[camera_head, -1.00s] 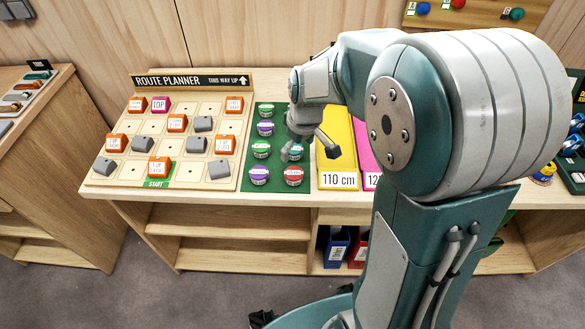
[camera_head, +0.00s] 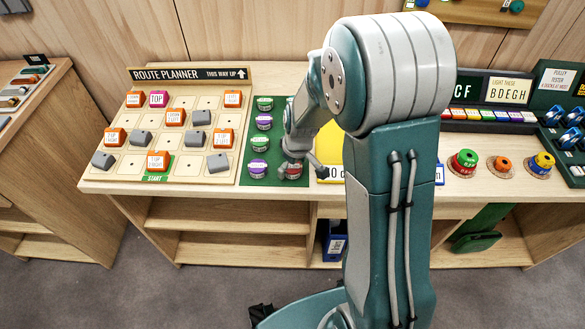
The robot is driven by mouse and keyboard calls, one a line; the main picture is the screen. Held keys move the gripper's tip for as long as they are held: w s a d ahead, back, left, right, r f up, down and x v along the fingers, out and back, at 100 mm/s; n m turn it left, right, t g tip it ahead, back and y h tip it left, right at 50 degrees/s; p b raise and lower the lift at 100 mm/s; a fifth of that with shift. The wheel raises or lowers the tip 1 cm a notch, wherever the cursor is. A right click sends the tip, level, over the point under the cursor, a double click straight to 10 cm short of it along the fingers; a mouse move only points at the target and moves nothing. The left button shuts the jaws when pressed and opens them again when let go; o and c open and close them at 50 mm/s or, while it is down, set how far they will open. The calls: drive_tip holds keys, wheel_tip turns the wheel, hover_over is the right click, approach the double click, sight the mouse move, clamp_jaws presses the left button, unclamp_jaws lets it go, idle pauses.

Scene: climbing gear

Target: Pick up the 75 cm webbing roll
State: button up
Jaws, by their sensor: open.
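Several small webbing rolls sit on a green mat (camera_head: 250,172). The left column has a green roll (camera_head: 264,103) at the back, then a purple roll (camera_head: 264,122), another green roll (camera_head: 260,142) and another purple roll (camera_head: 258,167). A red roll (camera_head: 293,170) shows at the front of the right column. Their labels are too small to read, so I cannot tell which is 75 cm. My gripper (camera_head: 303,168) is open and points down over the front right of the mat, close to the red roll. My arm hides the rest of the right column.
The route planner board (camera_head: 190,112) with grey and orange blocks stands left of the mat. A yellow panel (camera_head: 328,148) lies right of my gripper, partly hidden. Right of my arm are colored reels (camera_head: 465,162) and a lit panel (camera_head: 508,88).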

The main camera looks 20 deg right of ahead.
drive_tip(key=shift+c, duration=0.3)
drive_tip(key=c, duration=1)
drive_tip(key=shift+c, duration=0.2)
